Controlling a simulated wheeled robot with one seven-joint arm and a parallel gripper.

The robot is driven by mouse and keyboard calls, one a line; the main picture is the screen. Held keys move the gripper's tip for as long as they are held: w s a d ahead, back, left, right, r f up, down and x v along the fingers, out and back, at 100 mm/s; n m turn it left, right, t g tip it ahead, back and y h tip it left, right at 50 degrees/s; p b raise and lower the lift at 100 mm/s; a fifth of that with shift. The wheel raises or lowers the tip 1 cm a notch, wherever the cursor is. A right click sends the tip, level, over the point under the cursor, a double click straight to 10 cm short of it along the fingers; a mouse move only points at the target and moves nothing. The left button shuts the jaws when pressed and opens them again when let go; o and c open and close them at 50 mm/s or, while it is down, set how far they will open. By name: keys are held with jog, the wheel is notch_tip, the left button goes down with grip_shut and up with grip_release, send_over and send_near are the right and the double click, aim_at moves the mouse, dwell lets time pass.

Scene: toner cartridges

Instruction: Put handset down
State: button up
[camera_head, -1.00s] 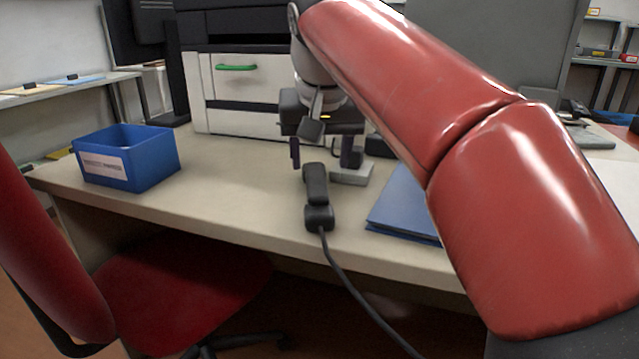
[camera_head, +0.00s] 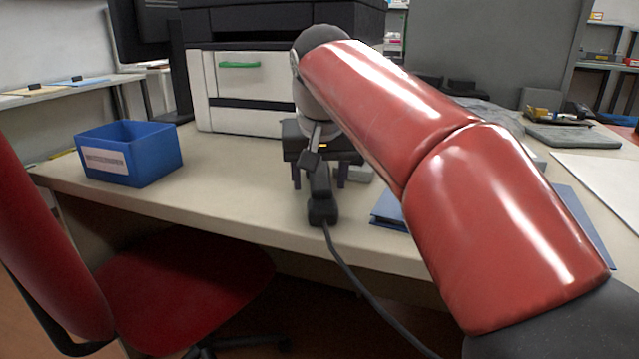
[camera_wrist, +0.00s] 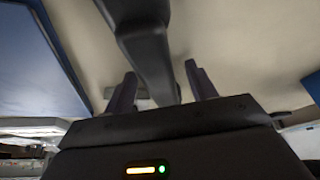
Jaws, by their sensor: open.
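The black handset (camera_head: 322,205) lies on the desk (camera_head: 230,205) near its front edge, with a cord running down over that edge. My gripper (camera_head: 319,178) is open over the handset's far end, one finger on each side of it. In the wrist view the handset (camera_wrist: 148,45) runs between my two spread fingers (camera_wrist: 160,88). I cannot tell whether either finger touches it. A small light grey block (camera_head: 362,174) sits just right of my gripper, partly hidden.
A blue open box (camera_head: 150,160) stands at the desk's left. A blue folder (camera_head: 388,208) lies right of the handset, partly behind my arm. A printer (camera_head: 240,90) stands behind. A red chair (camera_head: 190,290) is in front.

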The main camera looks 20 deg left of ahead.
aim_at(320, 172)
jog(key=shift+f, duration=0.2)
dwell(0.3)
grip_shut()
jog(key=shift+r, duration=0.15)
notch_tip(320, 172, up, 20)
jog(key=p, duration=1.1)
jog(key=shift+r+p, duration=0.15)
jog(key=shift+p, duration=0.25)
